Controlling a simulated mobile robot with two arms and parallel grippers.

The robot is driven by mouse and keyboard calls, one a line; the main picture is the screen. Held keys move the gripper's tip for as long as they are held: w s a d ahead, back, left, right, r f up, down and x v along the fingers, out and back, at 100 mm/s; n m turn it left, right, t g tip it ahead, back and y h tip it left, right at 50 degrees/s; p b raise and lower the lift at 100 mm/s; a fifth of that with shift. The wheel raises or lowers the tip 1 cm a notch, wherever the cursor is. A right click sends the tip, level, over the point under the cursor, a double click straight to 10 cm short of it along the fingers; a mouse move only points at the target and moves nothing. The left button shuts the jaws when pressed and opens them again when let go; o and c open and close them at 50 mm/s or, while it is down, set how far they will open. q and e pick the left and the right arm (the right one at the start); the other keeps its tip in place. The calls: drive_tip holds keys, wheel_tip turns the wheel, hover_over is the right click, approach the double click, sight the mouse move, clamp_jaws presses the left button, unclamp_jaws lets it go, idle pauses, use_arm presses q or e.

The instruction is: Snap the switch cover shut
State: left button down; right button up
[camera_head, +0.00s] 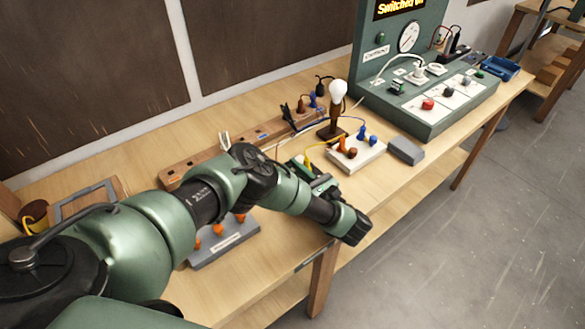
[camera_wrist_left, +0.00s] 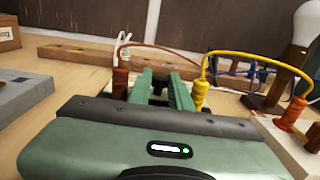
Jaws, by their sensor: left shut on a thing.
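My left gripper (camera_head: 300,161) is over the bench, reaching down among the wired parts. In the left wrist view its two green fingers (camera_wrist_left: 161,80) are shut on a small dark part (camera_wrist_left: 158,95), seemingly of the switch. A brown plug (camera_wrist_left: 120,82) stands just left of the fingers, and a yellow plug (camera_wrist_left: 199,95) just right. The cover's outline and whether it is closed cannot be made out, as the fingers and gripper body hide most of the switch. My right gripper is not in view.
A lamp with a white bulb (camera_head: 338,92) stands behind. A white block (camera_head: 372,158) with orange and blue plugs and a grey block (camera_head: 405,151) lie to the right. A green test panel (camera_head: 424,120) is farther right. A grey tray (camera_head: 232,243) holds orange pieces.

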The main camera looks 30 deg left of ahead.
use_arm(q)
drive_tip(key=c, duration=1.3)
unclamp_jaws()
drive_tip(key=shift+d, duration=0.1)
